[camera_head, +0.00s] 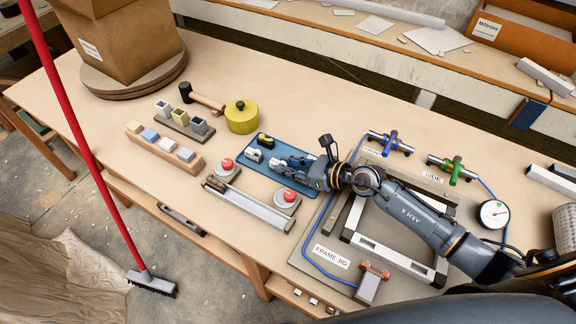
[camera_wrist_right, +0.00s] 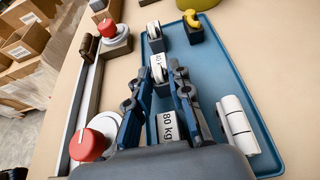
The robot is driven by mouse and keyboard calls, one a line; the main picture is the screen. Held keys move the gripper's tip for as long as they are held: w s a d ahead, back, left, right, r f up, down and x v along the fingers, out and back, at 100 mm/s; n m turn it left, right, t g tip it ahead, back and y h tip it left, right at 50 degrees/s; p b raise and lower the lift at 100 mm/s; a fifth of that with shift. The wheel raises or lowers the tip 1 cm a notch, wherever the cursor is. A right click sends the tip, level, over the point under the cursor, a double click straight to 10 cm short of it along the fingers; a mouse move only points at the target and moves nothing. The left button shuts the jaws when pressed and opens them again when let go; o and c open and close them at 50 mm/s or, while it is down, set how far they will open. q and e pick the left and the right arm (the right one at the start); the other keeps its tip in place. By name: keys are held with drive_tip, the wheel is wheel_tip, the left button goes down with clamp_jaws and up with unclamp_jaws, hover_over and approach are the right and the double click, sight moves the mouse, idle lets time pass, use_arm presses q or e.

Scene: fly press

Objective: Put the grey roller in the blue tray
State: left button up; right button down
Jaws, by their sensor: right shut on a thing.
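The blue tray (camera_head: 286,185) lies mid-table in the head view and fills much of the right wrist view (camera_wrist_right: 262,158). My right gripper (camera_head: 283,164) is over it, shut on a small grey-white roller in a dark holder (camera_wrist_right: 158,72), between the fingertips (camera_wrist_right: 155,80). I cannot tell whether this roller touches the tray floor. In the tray are another pale roller in a dark holder (camera_wrist_right: 155,36), a yellow piece in a dark holder (camera_wrist_right: 192,24) and a white double cylinder (camera_wrist_right: 237,125). My left gripper is out of view.
Two red buttons (camera_head: 227,164) (camera_head: 289,195) and a metal rail (camera_head: 250,205) lie left of the tray. The frame jig (camera_head: 320,253), blue clamp (camera_head: 390,143), green clamp (camera_head: 455,170) and dial gauge (camera_head: 494,213) are right. A yellow pot (camera_head: 241,118) stands behind.

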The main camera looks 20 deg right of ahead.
drive_tip(key=c, duration=1.6)
unclamp_jaws()
drive_tip(key=shift+f, duration=0.1)
drive_tip(key=o, duration=0.4)
drive_tip(key=shift+s+d+r, duration=0.15)
drive_tip(key=shift+r, duration=0.05)
drive_tip(key=b+v, duration=0.1)
drive_tip(key=v, duration=0.9)
drive_tip(key=shift+s+d, duration=0.15)
drive_tip(key=shift+s, duration=0.05)
drive_tip(key=shift+s+d+r+b, duration=0.3)
drive_tip(key=shift+s+r, duration=0.05)
